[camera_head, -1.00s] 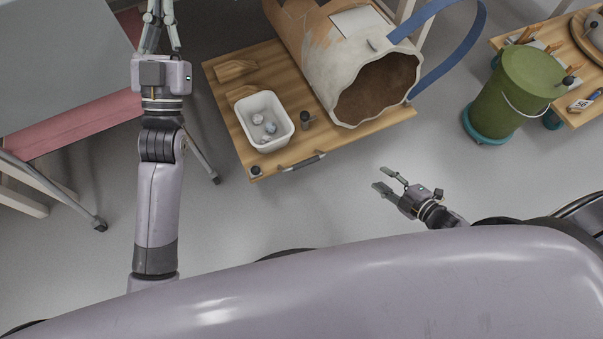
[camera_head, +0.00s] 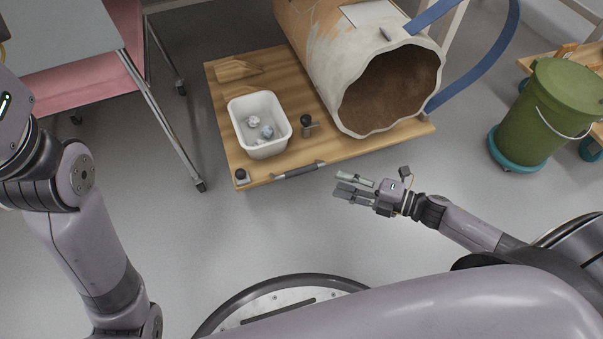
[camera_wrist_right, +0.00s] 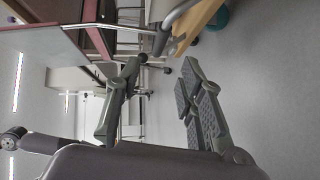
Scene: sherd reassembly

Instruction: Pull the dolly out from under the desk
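A grey-topped table (camera_head: 65,38) with a pink lower shelf (camera_head: 95,68) stands at the upper left, its leg near the dolly. A green lidded bucket (camera_head: 545,115) on a teal base stands at right. Grey floor (camera_head: 230,235) before the dolly is clear.

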